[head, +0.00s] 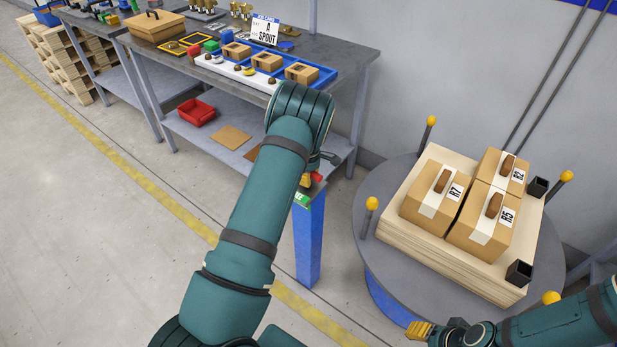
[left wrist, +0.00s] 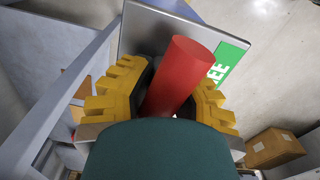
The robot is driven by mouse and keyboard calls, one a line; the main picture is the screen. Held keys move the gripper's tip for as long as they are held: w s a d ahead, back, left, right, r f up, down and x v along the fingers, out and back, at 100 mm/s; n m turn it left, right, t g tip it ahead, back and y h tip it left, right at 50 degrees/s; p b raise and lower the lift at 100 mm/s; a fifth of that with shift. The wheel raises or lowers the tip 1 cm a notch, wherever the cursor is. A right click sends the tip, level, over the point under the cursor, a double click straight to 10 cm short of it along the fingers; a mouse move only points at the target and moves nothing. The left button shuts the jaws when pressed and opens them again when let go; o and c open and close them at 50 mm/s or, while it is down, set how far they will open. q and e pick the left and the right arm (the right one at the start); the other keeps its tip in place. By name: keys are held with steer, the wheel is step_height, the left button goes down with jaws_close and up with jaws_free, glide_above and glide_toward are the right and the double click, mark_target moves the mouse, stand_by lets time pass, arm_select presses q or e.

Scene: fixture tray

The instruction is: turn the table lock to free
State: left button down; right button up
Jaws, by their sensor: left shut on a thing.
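The table lock's red handle (left wrist: 185,72) stands between the yellow fingers of my left gripper (left wrist: 165,100) in the left wrist view, and the fingers are shut on it. Behind it is a grey plate with a green label (left wrist: 232,60) whose visible letters end in "EE"; the handle covers part of this label. In the head view, my left gripper (head: 306,181) is mostly hidden by my arm, at the top of a blue post (head: 309,240). The handle's exact setting cannot be told. My right gripper (head: 420,330) is low at the right, near the round table (head: 375,258); its jaw opening is unclear.
Behind my left arm is a workbench (head: 345,68) with a blue tray (head: 327,80), a sign (head: 265,29) and a red bin (head: 196,112) below. The floor at left is clear.

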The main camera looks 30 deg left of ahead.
arm_select(q)
steer(key=shift+s+d+f+n, duration=0.1)
steer(key=shift+d+f+n, duration=0.1)
steer(key=shift+n, duration=0.1)
stand_by(0.4)
steer(key=c, duration=0.8)
jaws_free()
steer(key=shift+r, duration=0.1)
steer(key=shift+c, duration=0.2)
steer(key=shift+a+r, duration=0.1)
steer(key=shift+r, duration=0.15)
step_height(320, 180, up, 12)
steer(key=shift+f, duration=0.2)
